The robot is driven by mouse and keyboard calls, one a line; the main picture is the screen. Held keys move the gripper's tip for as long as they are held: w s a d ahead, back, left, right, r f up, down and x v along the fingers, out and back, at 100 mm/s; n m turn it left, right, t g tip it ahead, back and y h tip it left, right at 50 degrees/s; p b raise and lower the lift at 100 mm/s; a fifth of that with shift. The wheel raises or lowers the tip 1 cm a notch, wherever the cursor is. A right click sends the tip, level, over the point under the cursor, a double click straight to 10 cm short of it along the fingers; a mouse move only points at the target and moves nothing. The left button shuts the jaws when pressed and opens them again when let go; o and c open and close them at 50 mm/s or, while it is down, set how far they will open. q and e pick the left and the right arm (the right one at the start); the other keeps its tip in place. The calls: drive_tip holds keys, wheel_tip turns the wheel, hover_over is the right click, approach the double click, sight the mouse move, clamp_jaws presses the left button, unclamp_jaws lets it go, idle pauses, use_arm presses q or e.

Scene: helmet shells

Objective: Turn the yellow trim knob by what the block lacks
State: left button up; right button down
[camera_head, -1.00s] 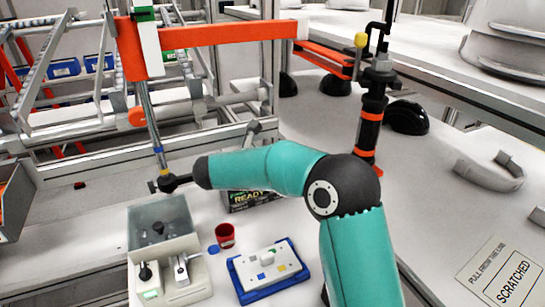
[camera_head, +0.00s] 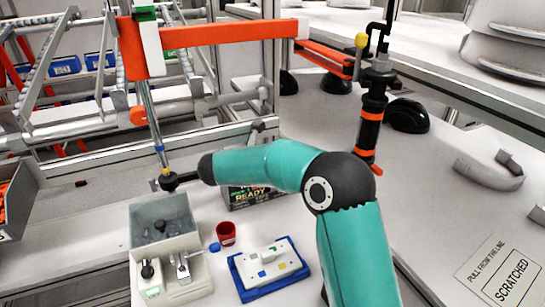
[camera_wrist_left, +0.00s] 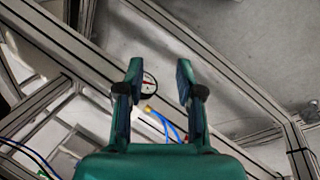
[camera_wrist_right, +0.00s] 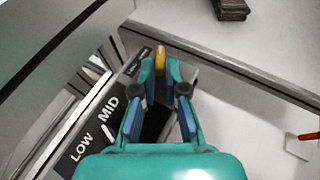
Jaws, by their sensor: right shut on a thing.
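The yellow trim knob (camera_wrist_right: 160,57) shows in the right wrist view between the fingertips of my right gripper (camera_wrist_right: 160,72), which is shut on it. Beside it is a dark panel (camera_wrist_right: 88,133) lettered LOW and MID; a further label is partly hidden. In the head view the right arm crosses the middle, and its gripper cannot be made out. A white block (camera_head: 268,258) with coloured squares sits on a blue tray (camera_head: 243,291). My left gripper (camera_wrist_left: 159,68) is open and empty in its wrist view.
A red cup (camera_head: 226,234) is close by. A dark box marked READY (camera_head: 240,194) lies behind. An orange hoist arm (camera_head: 230,33) hangs above.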

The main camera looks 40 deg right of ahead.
drive_tip(key=m+g+p, duration=0.1)
drive_tip(key=p, duration=0.1)
drive_tip(key=w+m+g+p, duration=0.1)
drive_tip(key=p, duration=0.1)
drive_tip(key=m+g+p, duration=0.1)
drive_tip(key=g+p, duration=0.1)
drive_tip(key=shift+w+r+h, duration=0.15)
drive_tip(key=shift+r+h, duration=0.15)
drive_tip(key=shift+r, duration=0.1)
drive_tip(key=shift+f+m+g+p, duration=0.25)
drive_tip(key=shift+m+g+p, duration=0.15)
drive_tip(key=shift+m+p, duration=0.1)
drive_tip(key=c, duration=1.2)
unclamp_jaws()
drive_tip(key=shift+w, duration=0.1)
drive_tip(key=shift+f, duration=0.1)
drive_tip(key=shift+a, duration=0.1)
